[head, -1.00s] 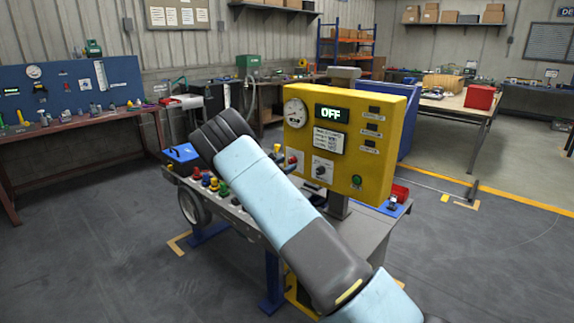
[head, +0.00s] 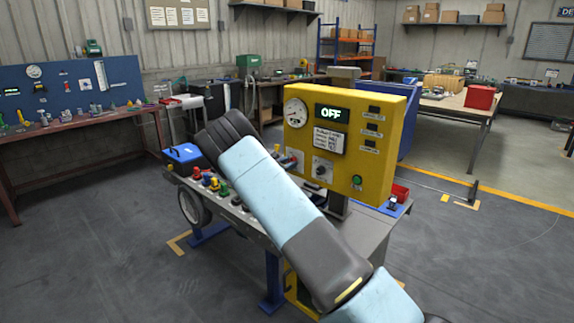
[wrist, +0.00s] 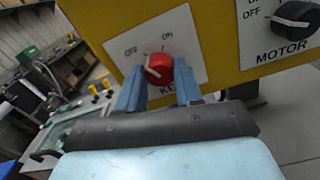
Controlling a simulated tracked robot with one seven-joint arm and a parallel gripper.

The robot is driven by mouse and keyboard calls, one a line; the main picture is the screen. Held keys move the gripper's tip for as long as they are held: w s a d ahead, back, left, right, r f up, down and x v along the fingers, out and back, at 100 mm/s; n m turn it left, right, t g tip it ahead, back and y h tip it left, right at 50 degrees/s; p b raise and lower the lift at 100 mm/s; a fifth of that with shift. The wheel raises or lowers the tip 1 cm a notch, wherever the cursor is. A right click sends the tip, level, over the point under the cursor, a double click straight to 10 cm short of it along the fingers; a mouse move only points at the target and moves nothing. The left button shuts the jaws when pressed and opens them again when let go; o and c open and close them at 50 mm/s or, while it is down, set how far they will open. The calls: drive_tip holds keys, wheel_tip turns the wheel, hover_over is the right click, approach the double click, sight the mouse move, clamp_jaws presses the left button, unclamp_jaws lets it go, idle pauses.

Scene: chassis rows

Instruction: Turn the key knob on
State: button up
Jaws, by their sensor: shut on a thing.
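The key knob (wrist: 158,68) is red with a pale pointer bar and sits on a white plate marked OFF and ON, with the lower label partly covered. My gripper (wrist: 158,88) has its two blue fingers on either side of the knob and is shut on it. In the wrist view the picture is tilted, and the pointer slants between the two marks; I cannot tell its exact setting. In the head view my arm hides the fingers and most of the knob area. The yellow panel's display (head: 331,114) reads OFF.
The yellow panel (head: 385,140) stands on a grey bench with several coloured knobs. A black motor knob (wrist: 295,14) is right of the key knob on the same panel. A gauge, a green button (head: 357,181) and a blue box (head: 183,153) are nearby.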

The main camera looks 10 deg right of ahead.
drive_tip(key=shift+c, duration=0.7)
drive_tip(key=shift+a, duration=0.3)
drive_tip(key=shift+c, duration=0.2)
drive_tip(key=shift+s+d+f+m, duration=0.1)
drive_tip(key=shift+d+m, duration=0.1)
drive_tip(key=shift+m, duration=1.8)
drive_tip(key=shift+s+d+m, duration=0.1)
drive_tip(key=shift+d+m, duration=0.15)
drive_tip(key=shift+m, duration=1.75)
drive_tip(key=shift+d+f+m, duration=0.1)
drive_tip(key=shift+d+m, duration=0.1)
drive_tip(key=shift+m, duration=1.8)
drive_tip(key=o, duration=0.8)
drive_tip(key=shift+o, duration=1.2)
drive_tip(key=shift+a, duration=0.1)
drive_tip(key=shift+w+a, duration=0.1)
